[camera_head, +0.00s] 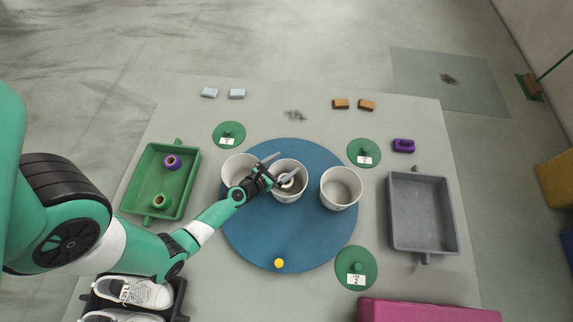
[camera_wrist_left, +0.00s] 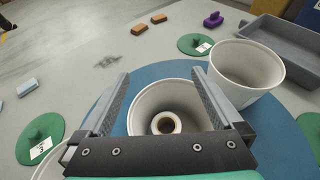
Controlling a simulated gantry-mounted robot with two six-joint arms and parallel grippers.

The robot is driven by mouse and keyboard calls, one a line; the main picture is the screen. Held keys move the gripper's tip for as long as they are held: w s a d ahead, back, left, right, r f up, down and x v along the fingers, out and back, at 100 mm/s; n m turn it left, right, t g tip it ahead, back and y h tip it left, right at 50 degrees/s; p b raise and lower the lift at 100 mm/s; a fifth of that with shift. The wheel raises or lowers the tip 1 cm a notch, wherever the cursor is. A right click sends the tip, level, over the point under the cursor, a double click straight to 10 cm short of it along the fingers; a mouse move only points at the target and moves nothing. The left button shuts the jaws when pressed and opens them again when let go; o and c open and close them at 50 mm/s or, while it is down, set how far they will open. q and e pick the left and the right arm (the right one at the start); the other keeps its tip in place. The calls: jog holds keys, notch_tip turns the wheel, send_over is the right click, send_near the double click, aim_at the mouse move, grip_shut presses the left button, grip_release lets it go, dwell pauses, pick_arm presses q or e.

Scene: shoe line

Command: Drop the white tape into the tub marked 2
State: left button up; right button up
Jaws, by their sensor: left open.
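The white tape (camera_wrist_left: 166,123), a pale ring with a brown core, is inside the middle white tub (camera_wrist_left: 143,101); it also shows in the head view (camera_head: 286,182). My left gripper (camera_head: 288,163) is open over that tub, fingers apart and pointing across its mouth, apart from the tape. Another tub (camera_head: 237,168) stands to the left, partly behind my gripper, and one (camera_head: 341,190) to the right. Number cards stand on green lids around the turntable; the front right lid (camera_head: 356,270) reads 2. I see no number on the tubs themselves. My right gripper is out of view.
The tubs stand on a blue turntable (camera_head: 290,235) with a yellow knob (camera_head: 279,263). White shoes (camera_head: 133,291) sit front left. Small blocks line the back.

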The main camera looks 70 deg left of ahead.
pick_arm(q)
jog(key=v, duration=1)
jog(key=shift+p, duration=0.3)
